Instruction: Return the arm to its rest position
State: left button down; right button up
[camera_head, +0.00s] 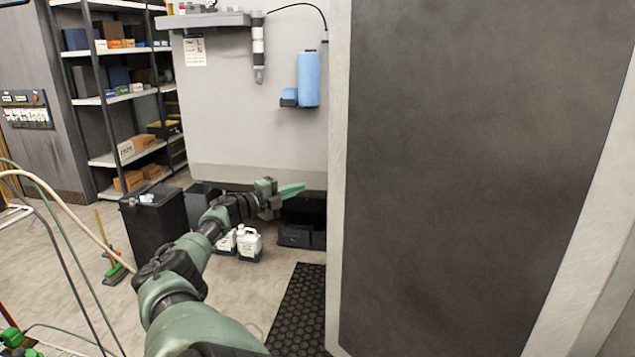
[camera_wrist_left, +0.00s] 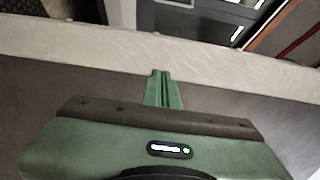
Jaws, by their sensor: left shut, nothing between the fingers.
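My left arm (camera_head: 180,275) comes in from the lower left of the head view and reaches forward and up. My left gripper (camera_head: 291,189) is at its end, pointing right, close to the edge of the grey panel. Its green fingers are together with nothing between them. In the left wrist view the shut fingers (camera_wrist_left: 163,88) show in the middle, with a pale band and a dark surface behind them. My right gripper is in neither view.
A large dark panel with a pale frame (camera_head: 338,180) fills the right side. White jugs (camera_head: 249,243) and a black bin (camera_head: 155,222) stand on the floor behind my arm. Shelves (camera_head: 121,98) stand at the back left. Hoses (camera_head: 62,205) hang at the left. A black mat (camera_head: 300,308) lies on the floor.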

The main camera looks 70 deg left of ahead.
pick_arm(q)
jog(key=shift+s, duration=0.15)
jog(key=s+d+f+n+g+y, duration=0.1)
jog(key=s+d+f+n+g, duration=0.3)
jog(key=f, duration=0.8)
jog(key=s+f+n+g, duration=0.1)
jog(key=s+f, duration=0.4)
jog(key=f, duration=0.7)
jog(key=s+d+f+n+g+y, duration=0.1)
jog(key=s+d+f+n+g, duration=0.3)
jog(key=f, duration=0.8)
jog(key=s+d+f+n+g+h, duration=0.1)
jog(key=s+d+f, duration=0.2)
jog(key=d+f, duration=0.55)
jog(key=s+d+f+n+g+h, duration=0.1)
jog(key=s+d+f, duration=0.3)
jog(key=d+f, duration=0.45)
jog(key=s+d+f+g+h, duration=0.1)
jog(key=d+f, duration=0.4)
jog(key=d, duration=0.8)
jog(key=s+d+f+g+h, duration=0.2)
jog(key=d+f, duration=0.4)
jog(key=d, duration=0.8)
jog(key=s+d+f+g+h, duration=0.1)
jog(key=d+f, duration=0.5)
jog(key=d, duration=0.7)
jog(key=shift+s+d+f+n+g+h, duration=0.2)
jog(key=shift+d+n+g+h, duration=0.25)
jog(key=shift+h, duration=0.45)
jog(key=shift+a, duration=0.2)
